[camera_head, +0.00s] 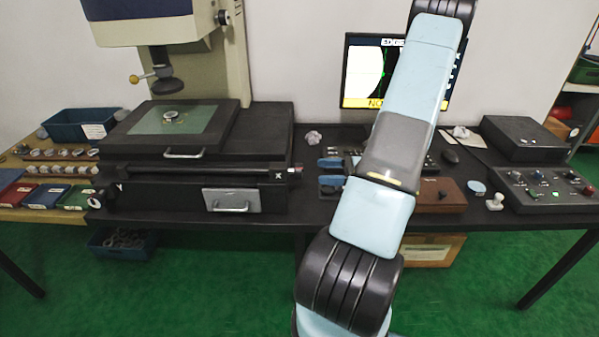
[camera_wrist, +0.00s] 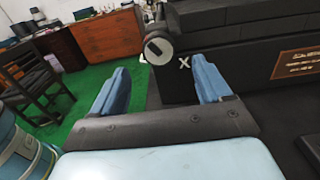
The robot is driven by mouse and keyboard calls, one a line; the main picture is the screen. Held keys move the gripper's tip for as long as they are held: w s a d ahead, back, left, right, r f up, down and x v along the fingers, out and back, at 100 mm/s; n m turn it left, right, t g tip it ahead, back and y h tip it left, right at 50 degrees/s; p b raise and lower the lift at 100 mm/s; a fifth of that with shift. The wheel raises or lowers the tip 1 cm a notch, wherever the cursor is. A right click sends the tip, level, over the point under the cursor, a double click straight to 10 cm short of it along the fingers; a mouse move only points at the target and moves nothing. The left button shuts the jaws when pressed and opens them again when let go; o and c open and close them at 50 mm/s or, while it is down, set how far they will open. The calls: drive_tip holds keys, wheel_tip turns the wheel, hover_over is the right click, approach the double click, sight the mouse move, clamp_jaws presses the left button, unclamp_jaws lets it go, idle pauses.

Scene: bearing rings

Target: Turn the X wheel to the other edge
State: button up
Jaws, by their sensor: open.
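The X wheel (camera_wrist: 158,50) is a dark round knob with a pale mark on its face, beside a white letter X in the wrist view. In the head view the X wheel (camera_head: 297,170) is small at the right end of the black stage. My gripper (camera_wrist: 160,66) is open, its two blue fingers on either side of the wheel in the picture. Contact cannot be told. In the head view my gripper (camera_head: 323,173) points left, just right of the wheel. A ring (camera_head: 171,115) lies on the stage's greenish plate (camera_head: 195,124). The monitor (camera_head: 354,72) shows a white shape and a yellow banner, partly hidden by my arm.
The measuring machine's column (camera_head: 235,60) stands behind the stage. Blue, red and green trays (camera_head: 42,195) are at the left. A control box (camera_head: 540,196), a brown case (camera_head: 444,194) and a white stamp-like piece (camera_head: 495,202) are on the right of the table.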

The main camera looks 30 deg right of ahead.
sight(301, 171)
drive_tip(key=x, duration=0.8)
drive_tip(key=c, duration=1)
